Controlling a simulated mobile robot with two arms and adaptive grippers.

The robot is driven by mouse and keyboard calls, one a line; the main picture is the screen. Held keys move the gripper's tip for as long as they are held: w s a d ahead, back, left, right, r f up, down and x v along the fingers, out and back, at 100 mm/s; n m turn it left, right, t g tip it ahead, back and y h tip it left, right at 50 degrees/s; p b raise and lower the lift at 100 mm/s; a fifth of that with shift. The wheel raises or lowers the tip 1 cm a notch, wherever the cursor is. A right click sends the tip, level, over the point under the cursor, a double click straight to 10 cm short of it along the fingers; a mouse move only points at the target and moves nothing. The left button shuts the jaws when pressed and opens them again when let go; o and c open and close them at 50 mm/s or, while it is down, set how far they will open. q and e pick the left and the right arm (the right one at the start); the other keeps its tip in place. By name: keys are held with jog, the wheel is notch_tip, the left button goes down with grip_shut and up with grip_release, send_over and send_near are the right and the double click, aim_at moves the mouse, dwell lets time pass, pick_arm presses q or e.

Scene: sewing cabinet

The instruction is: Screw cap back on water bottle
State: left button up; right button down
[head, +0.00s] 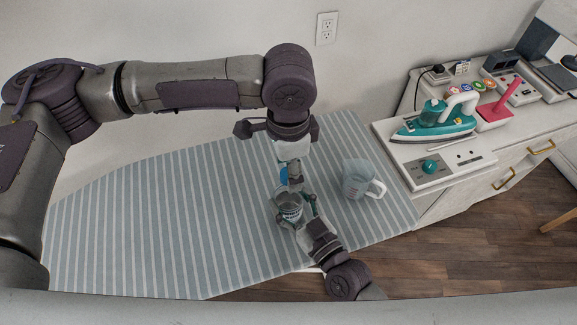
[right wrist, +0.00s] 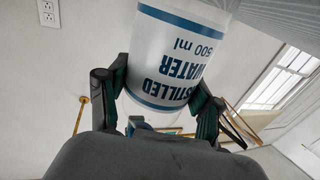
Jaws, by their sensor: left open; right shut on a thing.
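The white water bottle with blue bands and blue lettering fills the upper middle of the right wrist view (right wrist: 178,55), its text upside down there. My right gripper (head: 300,205) is shut on the bottle's sides, one finger on each side. My left gripper (head: 280,134) is above it with its dark fingers spread wide. In the head view, a small blue patch (head: 284,174) shows below the left gripper, close to the right gripper. I cannot tell whether this is the cap. The bottle's mouth is not clearly visible.
A light mug (head: 356,178) stands on the striped board (head: 180,215), right of the grippers. The left part of the board is clear.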

pick_arm(q)
notch_tip(320, 180, up, 12)
jog(key=shift+f, duration=0.2)
pick_arm(e)
jog(key=shift+c, duration=0.6)
grip_release()
jog(key=v, duration=1.2)
